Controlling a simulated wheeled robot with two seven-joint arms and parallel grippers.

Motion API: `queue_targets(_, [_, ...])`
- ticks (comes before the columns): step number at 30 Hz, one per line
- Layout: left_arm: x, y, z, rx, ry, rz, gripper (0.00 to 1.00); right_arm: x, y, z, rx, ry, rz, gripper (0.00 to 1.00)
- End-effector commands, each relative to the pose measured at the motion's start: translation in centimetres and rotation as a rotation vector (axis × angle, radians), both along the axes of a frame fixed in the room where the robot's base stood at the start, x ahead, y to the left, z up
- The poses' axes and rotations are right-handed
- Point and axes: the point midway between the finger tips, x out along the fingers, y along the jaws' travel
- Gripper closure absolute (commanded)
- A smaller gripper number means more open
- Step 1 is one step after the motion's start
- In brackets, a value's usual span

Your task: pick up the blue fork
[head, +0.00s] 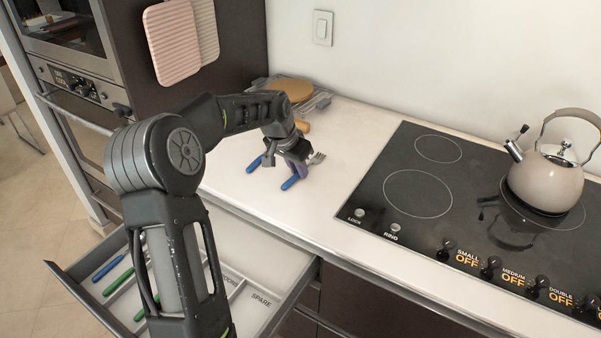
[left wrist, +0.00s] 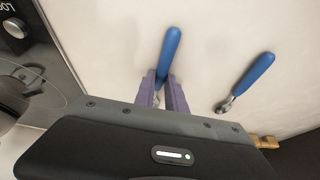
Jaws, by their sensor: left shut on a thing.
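I cannot tell whether the fork is clear of the counter. My right gripper is in neither view.
A second blue-handled utensil (head: 254,163) lies left of the fork; it also shows in the left wrist view (left wrist: 253,75). An open drawer (head: 297,292) with several utensils is below the counter. A black cooktop (head: 440,190) with a kettle (head: 546,180) is right.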

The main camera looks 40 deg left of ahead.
Motion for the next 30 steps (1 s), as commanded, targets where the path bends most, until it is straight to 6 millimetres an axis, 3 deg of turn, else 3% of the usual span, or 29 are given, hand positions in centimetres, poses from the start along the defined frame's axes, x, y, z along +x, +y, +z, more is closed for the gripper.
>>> queue_targets(8, [0.0,0.0,0.6,0.001,-0.001,0.0,1.0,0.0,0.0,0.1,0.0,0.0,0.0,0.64])
queue_targets(22, [0.1,0.0,8.7,0.001,-0.003,0.0,1.0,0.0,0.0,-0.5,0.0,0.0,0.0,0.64])
queue_targets(30, [0.0,0.0,10.2,0.0,0.0,0.0,1.0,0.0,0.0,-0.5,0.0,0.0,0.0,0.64])
